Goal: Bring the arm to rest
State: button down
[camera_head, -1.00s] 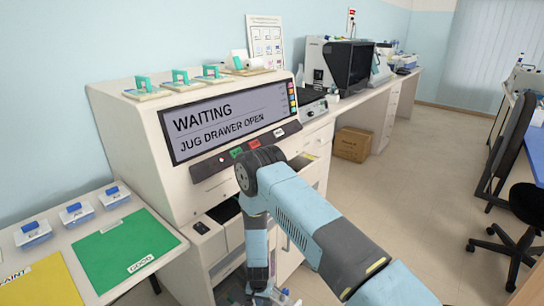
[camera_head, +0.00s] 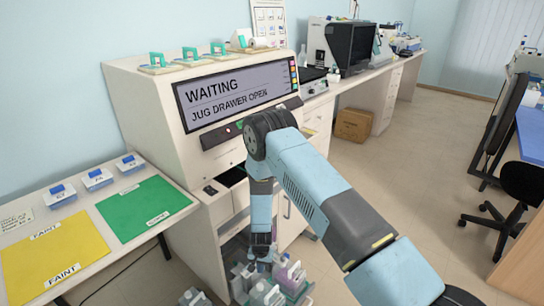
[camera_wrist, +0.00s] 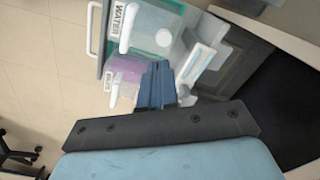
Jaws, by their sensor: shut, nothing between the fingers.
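My arm reaches from the lower right over the front of the staining machine (camera_head: 150,110) and bends down. My gripper (camera_head: 262,254) hangs at the lower front, above or beside several jugs (camera_head: 292,277). In the wrist view my gripper (camera_wrist: 157,78) has its blue fingers together with nothing between them. They point toward a jug labelled WATER (camera_wrist: 155,30) and a jug with purple liquid (camera_wrist: 128,72). I cannot tell whether the fingers touch a jug. The machine's screen (camera_head: 235,92) reads "WAITING, JUG DRAWER OPEN".
A side table at left carries a yellow mat (camera_head: 55,258), a green mat (camera_head: 143,208) and small blue-lidded boxes (camera_head: 97,179). A bench runs along the back wall. A cardboard box (camera_head: 353,124) and a black chair (camera_head: 515,195) stand on the floor. Open floor lies right of my arm.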

jog(key=w+d+r+t+y, duration=0.1)
jog(key=w+d+r, duration=0.1)
jog(key=r, duration=1)
jog(key=w+d+r, duration=0.2)
jog(key=w+r, duration=0.1)
jog(key=r, duration=0.9)
jog(key=w+d+r+t+y, duration=0.1)
jog(key=w+d+r, duration=0.1)
jog(key=r, duration=0.9)
jog(key=s+d+r+n, duration=0.1)
jog(key=s+d+r, duration=0.35)
jog(key=r, duration=0.55)
jog(key=s+d+r+n, duration=0.1)
jog(key=s+d+r, duration=0.3)
jog(key=r, duration=0.6)
jog(key=s+d+r+t, duration=0.1)
jog(key=s+d+r, duration=0.3)
jog(key=s, duration=0.4)
jog(key=s+d+r+t+h, duration=0.1)
jog(key=s+d+r, duration=0.4)
jog(key=s, duration=0.3)
jog(key=s+d+r+t+h, duration=0.1)
jog(key=s+d+r, duration=0.4)
jog(key=s, duration=0.3)
jog(key=shift+s+r, duration=0.35)
jog(key=shift+s, duration=0.05)
